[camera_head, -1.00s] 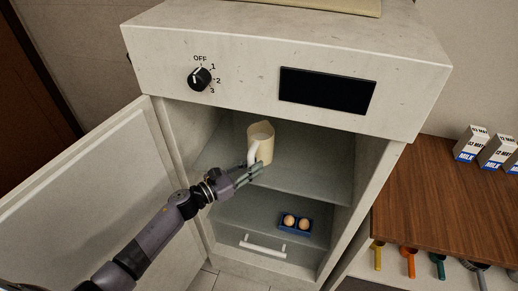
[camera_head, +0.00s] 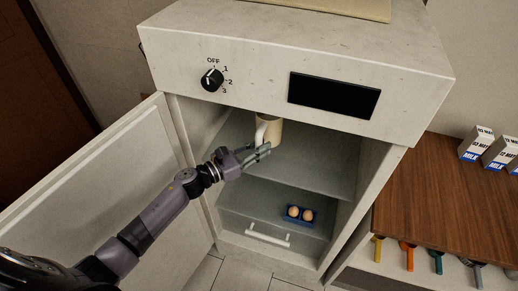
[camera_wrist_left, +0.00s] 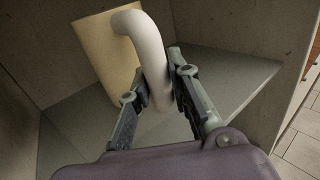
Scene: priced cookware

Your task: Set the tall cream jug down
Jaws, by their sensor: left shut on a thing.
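The tall cream jug (camera_head: 272,133) is inside the open cabinet, at the upper shelf (camera_head: 310,172). Its top is hidden behind the cabinet's front panel. Its white handle faces my left gripper (camera_head: 264,152). In the left wrist view the jug's cream body (camera_wrist_left: 107,52) stands beyond the handle (camera_wrist_left: 150,52), and my left gripper (camera_wrist_left: 160,105) has a finger on each side of the handle, shut on it. The jug looks about upright. I cannot tell whether its base touches the shelf. My right gripper is not in view.
The cabinet door (camera_head: 100,180) stands open at the left. Below the shelf is a blue tray (camera_head: 299,221) with two eggs. A front panel (camera_head: 230,55) with a dial overhangs the opening. Milk cartons (camera_head: 477,145) stand on the wooden counter (camera_head: 430,190) at the right. The shelf's right part is bare.

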